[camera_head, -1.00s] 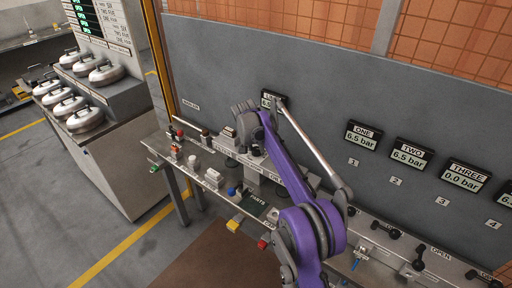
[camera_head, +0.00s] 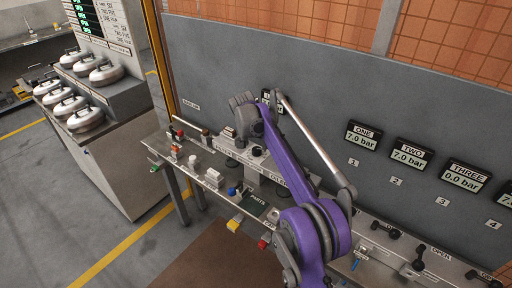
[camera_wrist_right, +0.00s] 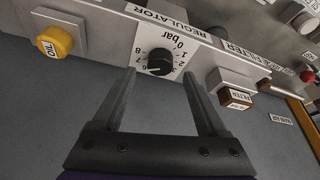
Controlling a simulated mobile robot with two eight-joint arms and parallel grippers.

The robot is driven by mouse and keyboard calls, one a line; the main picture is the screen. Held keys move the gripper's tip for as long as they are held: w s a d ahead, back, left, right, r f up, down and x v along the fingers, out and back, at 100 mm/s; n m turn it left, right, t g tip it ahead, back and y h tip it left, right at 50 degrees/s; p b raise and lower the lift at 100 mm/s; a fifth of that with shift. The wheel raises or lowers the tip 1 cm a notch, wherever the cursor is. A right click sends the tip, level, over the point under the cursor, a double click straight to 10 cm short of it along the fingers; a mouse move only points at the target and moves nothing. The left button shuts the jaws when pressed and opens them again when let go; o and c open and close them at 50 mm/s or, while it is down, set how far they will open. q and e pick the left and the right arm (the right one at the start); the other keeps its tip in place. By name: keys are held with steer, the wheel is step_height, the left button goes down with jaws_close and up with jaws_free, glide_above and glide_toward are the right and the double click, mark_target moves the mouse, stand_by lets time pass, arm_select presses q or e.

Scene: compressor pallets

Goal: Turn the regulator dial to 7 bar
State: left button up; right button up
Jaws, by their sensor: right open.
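The regulator dial (camera_wrist_right: 160,62) is a round black knob on a grey panel under the word REGULATOR in the right wrist view. My right gripper (camera_wrist_right: 160,74) is open and empty. Its two fingertips lie to the left and right of the dial, with visible gaps to it. My left gripper is not in view.
Wall displays ONE (camera_head: 362,136) and TWO (camera_head: 409,154) read 7.0 bar; THREE (camera_head: 467,176) reads 0.0 bar. A yellow OIL knob (camera_wrist_right: 55,41) and a brown FILTER button (camera_wrist_right: 236,99) flank the dial. Several small items stand on the bench at left.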

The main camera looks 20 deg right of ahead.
steer(key=v, duration=0.7)
steer(key=shift+r, duration=0.15)
steer(key=shift+s+a, duration=0.1)
steer(key=s+n+y, duration=0.1)
steer(key=s+n, duration=0.3)
steer(key=s, duration=1.7)
steer(key=s+f+n+t, duration=0.1)
steer(key=s+f, duration=0.5)
steer(key=s, duration=0.4)
steer(key=s+f+n+t+y, duration=0.1)
steer(key=s+f+n, duration=0.1)
steer(key=s+f, duration=0.4)
steer(key=s, duration=0.5)
steer(key=shift+y, duration=0.3)
